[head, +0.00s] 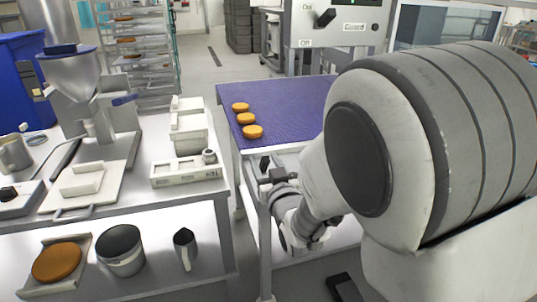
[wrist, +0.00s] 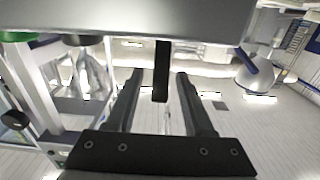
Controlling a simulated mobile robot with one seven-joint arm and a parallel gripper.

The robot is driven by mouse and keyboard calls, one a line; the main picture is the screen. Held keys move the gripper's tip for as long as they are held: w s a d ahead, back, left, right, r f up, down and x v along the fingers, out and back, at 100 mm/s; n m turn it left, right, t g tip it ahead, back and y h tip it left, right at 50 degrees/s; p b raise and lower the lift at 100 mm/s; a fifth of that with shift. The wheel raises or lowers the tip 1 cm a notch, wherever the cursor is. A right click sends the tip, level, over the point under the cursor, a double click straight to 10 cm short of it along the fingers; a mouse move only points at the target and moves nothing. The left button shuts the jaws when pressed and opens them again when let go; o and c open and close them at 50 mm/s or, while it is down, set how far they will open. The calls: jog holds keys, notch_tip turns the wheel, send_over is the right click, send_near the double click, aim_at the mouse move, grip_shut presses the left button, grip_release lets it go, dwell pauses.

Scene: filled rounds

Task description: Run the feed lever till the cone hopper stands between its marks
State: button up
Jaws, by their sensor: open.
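The cone hopper (head: 72,78) is a silver funnel with a blue rim, standing on a metal machine on the left table in the head view. A lever with a blue grip (head: 124,99) sticks out to its right. I cannot make out the marks. My gripper (wrist: 159,74) is open in the wrist view, its two dark fingers apart. A black bar (wrist: 161,70) shows between them; I cannot tell whether it is near or far. In the head view my gripper (head: 267,165) is small and partly hidden, by the purple belt's front edge, right of and apart from the hopper.
Orange rounds (head: 248,118) lie on the purple belt (head: 290,100). The left table also holds a white block-like unit (head: 188,130) and a labelled tray (head: 187,176). Below are a dark-topped tub (head: 120,250) and a jug (head: 185,248). A panel with a black switch (head: 326,17) stands behind.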

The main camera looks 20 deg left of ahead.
jog(key=shift+w, duration=0.1)
jog(key=shift+c, duration=0.3)
grip_shut()
dwell(1.2)
